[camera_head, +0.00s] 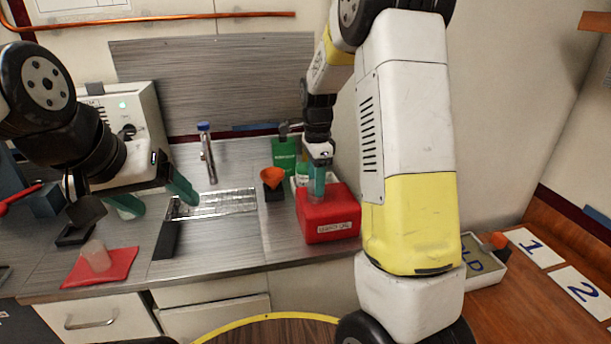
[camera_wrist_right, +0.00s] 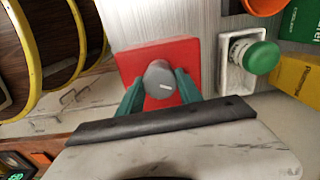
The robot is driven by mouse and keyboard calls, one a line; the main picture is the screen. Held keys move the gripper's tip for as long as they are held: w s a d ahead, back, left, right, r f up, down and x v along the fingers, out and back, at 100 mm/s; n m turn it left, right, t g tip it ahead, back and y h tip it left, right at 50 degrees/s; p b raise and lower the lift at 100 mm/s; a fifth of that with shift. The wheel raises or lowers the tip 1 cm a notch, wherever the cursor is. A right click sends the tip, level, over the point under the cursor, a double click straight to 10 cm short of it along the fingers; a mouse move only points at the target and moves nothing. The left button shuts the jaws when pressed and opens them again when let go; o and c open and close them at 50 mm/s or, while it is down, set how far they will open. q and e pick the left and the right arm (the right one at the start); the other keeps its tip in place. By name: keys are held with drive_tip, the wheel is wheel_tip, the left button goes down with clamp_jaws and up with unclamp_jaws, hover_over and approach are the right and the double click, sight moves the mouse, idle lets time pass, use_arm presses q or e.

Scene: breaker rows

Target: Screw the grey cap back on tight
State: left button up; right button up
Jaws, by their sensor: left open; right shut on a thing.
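The red container (camera_head: 330,222) with a white label stands on the grey counter, and its top shows in the right wrist view (camera_wrist_right: 185,58). The round grey cap (camera_wrist_right: 159,78), with a light mark on it, sits over the red top. My right gripper (camera_head: 318,188) points down at the container. In the right wrist view its green fingers (camera_wrist_right: 158,92) are shut on the cap from both sides. Whether the cap is seated on its thread is hidden. My left gripper (camera_head: 167,207) is open and empty above the counter at the left.
A red mat (camera_head: 118,268) with a translucent cup (camera_head: 96,256) lies at the front left. A green box (camera_head: 284,152) stands behind.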

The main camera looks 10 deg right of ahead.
drive_tip(key=m, duration=0.2)
drive_tip(key=shift+m, duration=0.3)
drive_tip(key=o, duration=1.3)
drive_tip(key=shift+o, duration=0.2)
wheel_tip(320, 180, up, 8)
drive_tip(key=shift+f, duration=0.25)
drive_tip(key=s+a+r+n+t+y, duration=0.1)
drive_tip(key=s+r+n+t, duration=0.2)
drive_tip(key=s+n, duration=0.7)
drive_tip(key=s+a+r+n+t+y, duration=0.1)
drive_tip(key=s+r+n+t, duration=0.2)
drive_tip(key=s+n, duration=0.7)
drive_tip(key=s+r, duration=0.2)
drive_tip(key=s, duration=0.2)
